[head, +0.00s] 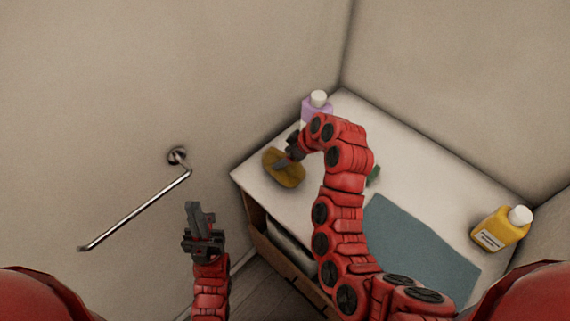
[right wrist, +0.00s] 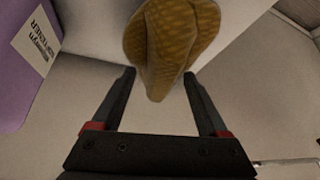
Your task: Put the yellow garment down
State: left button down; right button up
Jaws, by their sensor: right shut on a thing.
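The yellow garment (head: 287,177) is a crumpled, brownish-yellow patterned bundle at the back left of the white countertop (head: 405,150). Whether it rests on the top or hangs just above it is hard to tell. My right gripper (head: 282,163) reaches it from the right and is shut on it. In the right wrist view the garment (right wrist: 165,45) is at the top middle, by the tips of my two dark fingers (right wrist: 160,75). My left gripper (head: 199,214) is off the counter's left side, apart from everything, its fingers pointing up; its opening is unclear.
A purple bottle with a white cap (head: 317,106) stands close behind my right gripper. A blue-grey mat (head: 415,240) lies on the right part, with a yellow bottle (head: 500,230) beyond it. A small green thing (head: 374,173) is partly hidden by my arm. A metal bar (head: 135,212) juts from the left wall.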

notch_tip(320, 180, down, 3)
jog(key=p, duration=0.3)
jog(key=shift+s, duration=0.15)
jog(key=shift+f, duration=0.4)
jog(key=o, duration=1.3)
jog(key=shift+r, duration=0.2)
